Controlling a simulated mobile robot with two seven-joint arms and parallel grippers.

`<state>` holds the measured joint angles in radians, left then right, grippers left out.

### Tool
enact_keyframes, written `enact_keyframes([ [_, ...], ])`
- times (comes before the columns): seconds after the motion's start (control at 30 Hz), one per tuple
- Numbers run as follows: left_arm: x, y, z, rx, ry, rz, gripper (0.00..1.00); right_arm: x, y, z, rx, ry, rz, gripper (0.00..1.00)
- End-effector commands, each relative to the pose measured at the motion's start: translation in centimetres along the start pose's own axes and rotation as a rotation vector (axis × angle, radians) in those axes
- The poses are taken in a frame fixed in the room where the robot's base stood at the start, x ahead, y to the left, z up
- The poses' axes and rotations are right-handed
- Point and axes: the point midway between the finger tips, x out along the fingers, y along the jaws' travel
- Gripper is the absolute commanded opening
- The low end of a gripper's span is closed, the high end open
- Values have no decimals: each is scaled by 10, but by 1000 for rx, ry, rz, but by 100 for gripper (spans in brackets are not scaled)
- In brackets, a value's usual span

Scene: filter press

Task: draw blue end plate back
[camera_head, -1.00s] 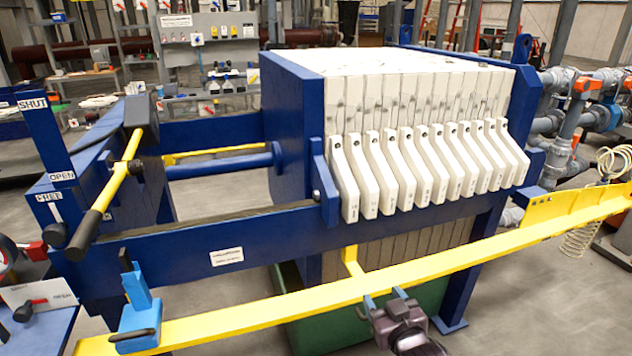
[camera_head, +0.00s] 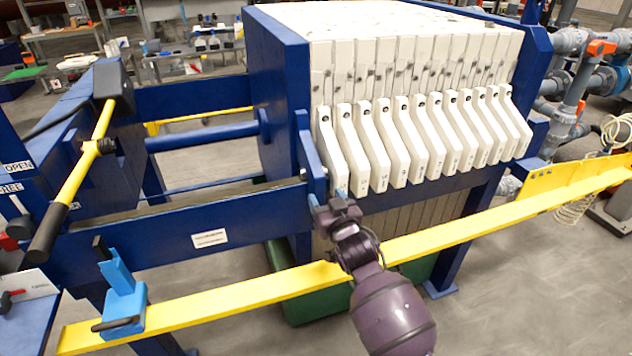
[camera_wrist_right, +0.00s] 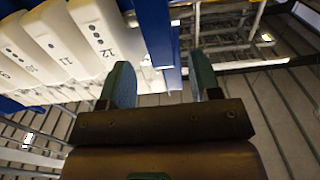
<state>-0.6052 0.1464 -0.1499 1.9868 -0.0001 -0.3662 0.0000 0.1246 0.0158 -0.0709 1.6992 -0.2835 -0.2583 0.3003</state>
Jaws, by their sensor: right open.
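The blue end plate (camera_head: 276,95) stands upright at the left end of the stack of white filter plates (camera_head: 415,60), pressed against it. Its blue side handle (camera_head: 310,165) sticks out above the near rail, left of the white plate handles (camera_head: 362,150). My right gripper (camera_head: 328,196) is open just below and in front of the blue handle. In the right wrist view, the open fingers (camera_wrist_right: 163,82) have a blue upright part (camera_wrist_right: 156,35) beyond the gap between them, and white numbered handles (camera_wrist_right: 95,30) to the left. I cannot tell whether they touch it. My left gripper is out of view.
A yellow bar (camera_head: 235,300) runs across the front, below my right arm, with a light blue clamp (camera_head: 122,295) at its left. A yellow lever with black grip (camera_head: 75,185) stands at left. The frame left of the end plate is open around a blue rod (camera_head: 205,136).

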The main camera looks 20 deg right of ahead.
Motion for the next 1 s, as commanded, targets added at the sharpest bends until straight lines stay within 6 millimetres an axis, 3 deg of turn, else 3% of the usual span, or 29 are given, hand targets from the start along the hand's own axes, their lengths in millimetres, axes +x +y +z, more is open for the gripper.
enact_keyframes([
  [0.2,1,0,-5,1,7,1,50,36,-1,-1,1,1,-1,57],
  [0.43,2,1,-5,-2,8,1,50,62,0,0,0,1,-1,57],
  [0.9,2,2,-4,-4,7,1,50,71,0,0,1,0,0,57],
  [1.0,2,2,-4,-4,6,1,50,71,0,0,1,0,0,42],
])
